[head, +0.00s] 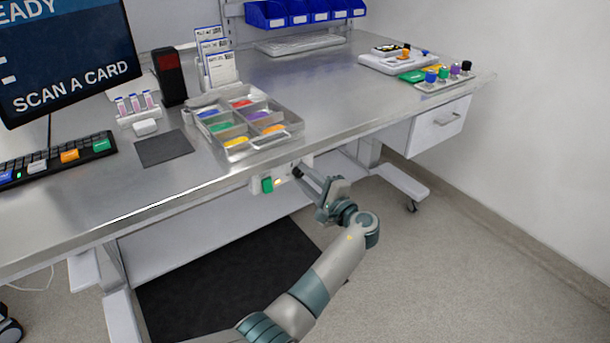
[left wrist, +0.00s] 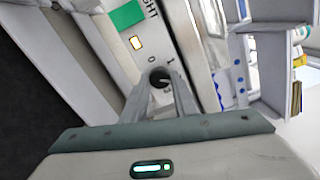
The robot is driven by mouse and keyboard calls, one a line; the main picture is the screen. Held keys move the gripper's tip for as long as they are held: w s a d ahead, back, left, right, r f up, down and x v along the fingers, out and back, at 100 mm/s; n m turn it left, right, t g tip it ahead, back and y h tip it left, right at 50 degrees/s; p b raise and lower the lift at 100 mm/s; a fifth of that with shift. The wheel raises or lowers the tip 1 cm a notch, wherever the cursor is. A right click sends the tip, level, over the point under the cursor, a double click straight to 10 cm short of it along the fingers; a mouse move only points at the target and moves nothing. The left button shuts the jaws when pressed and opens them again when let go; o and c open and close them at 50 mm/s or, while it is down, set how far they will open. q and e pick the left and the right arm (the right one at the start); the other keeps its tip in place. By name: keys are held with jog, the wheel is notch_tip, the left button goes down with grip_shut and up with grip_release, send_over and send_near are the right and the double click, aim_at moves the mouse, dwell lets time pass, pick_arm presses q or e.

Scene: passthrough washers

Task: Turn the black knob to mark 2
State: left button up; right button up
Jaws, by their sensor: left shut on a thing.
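The black knob (left wrist: 160,76) sits on a pale control panel (left wrist: 122,48) under the table's front edge. It also shows small and dark in the head view (head: 297,173). My left gripper (head: 302,172) reaches the panel from the front and is shut on the knob; in the left wrist view its fingers (left wrist: 161,84) stand on both sides of it. The marks 0 and 1 show beside the knob. I cannot make out mark 2 or the knob's pointer clearly. My right gripper is not in view.
The metal table (head: 340,115) overhangs just above. A divided tray (head: 245,150) with coloured pieces stands near its edge. A drawer (head: 438,126) hangs to the right.

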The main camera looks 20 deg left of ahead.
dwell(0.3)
pick_arm(q)
jog(key=o, duration=1.1)
jog(key=shift+c, duration=0.2)
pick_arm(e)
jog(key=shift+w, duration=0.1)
